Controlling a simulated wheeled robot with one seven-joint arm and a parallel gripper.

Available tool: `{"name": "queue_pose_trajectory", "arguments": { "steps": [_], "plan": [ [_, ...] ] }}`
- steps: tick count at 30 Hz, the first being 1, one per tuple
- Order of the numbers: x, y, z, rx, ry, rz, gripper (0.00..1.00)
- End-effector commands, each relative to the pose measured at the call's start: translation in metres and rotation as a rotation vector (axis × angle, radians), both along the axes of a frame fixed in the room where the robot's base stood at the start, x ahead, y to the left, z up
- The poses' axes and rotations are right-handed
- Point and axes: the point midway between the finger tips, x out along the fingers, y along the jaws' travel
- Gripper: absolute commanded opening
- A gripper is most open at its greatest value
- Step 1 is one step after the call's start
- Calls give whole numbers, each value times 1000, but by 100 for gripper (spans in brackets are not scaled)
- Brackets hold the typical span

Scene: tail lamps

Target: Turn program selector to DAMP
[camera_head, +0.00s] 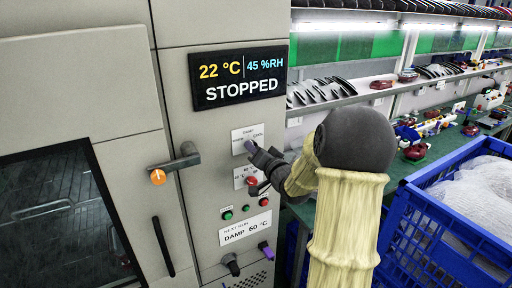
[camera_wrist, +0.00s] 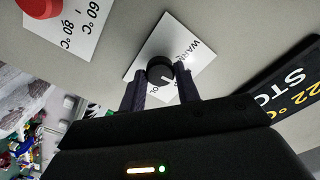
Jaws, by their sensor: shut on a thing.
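The program selector is a small dark round knob (camera_wrist: 160,69) on a white label (camera_wrist: 178,50) on the machine's front panel. Parts of "WARM" and "COOL" can be read in the wrist view; the DAMP marking cannot be read there. A short pale mark shows low on the knob, but the setting cannot be told surely. My gripper (camera_wrist: 161,88) is shut on the knob, one finger on each side. In the head view my gripper (camera_head: 257,152) reaches the label (camera_head: 247,138) from the right and hides part of the knob.
A display (camera_head: 238,75) reads "STOPPED", 22 °C, 45 %RH. Below are a red button (camera_head: 252,181), a temperature label, small buttons and a "DAMP 60 °C" card (camera_head: 245,229). An orange-tipped handle (camera_head: 172,163) juts out left. A blue crate (camera_head: 440,225) stands right.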

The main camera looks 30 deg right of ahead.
Motion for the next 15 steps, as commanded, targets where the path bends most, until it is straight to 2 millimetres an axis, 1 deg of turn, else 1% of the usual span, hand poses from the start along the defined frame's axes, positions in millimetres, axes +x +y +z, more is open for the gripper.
{"name": "queue_pose_trajectory", "arguments": {
  "steps": [7, 15],
  "plan": [
    [0, -1, 0, 105, 5, -2, 9],
    [0, 0, 0, 131, 4, -1, 9]
  ]
}}
